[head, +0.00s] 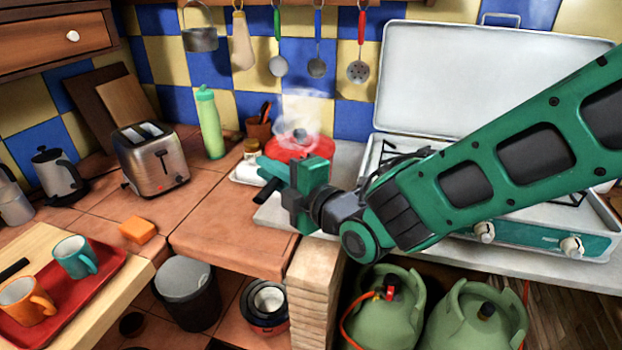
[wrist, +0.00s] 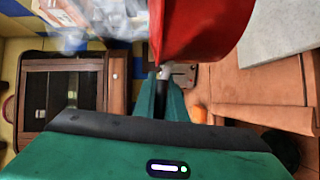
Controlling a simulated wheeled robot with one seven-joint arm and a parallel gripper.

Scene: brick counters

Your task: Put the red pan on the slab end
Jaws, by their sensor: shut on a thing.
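The red pan (head: 318,147) is behind my gripper in the head view, with a lid knob on top and pale steam above it. It also shows at the top of the wrist view (wrist: 200,28). My green gripper (head: 278,177) is shut on the pan's black handle (head: 268,191); the handle also shows between the fingers in the wrist view (wrist: 161,88). The pale grey slab (head: 348,156) lies beside the pan, under the stove; its end shows at upper right in the wrist view (wrist: 280,35). My gripper hides part of the pan, and I cannot tell whether its base touches anything.
An open camping stove (head: 535,240) stands on the slab to the right. A small jar (head: 251,147), a terracotta pot (head: 258,128) and a green bottle (head: 210,125) stand left of the pan. A toaster (head: 152,160) is further left. The tiled counter (head: 215,225) is clear in front.

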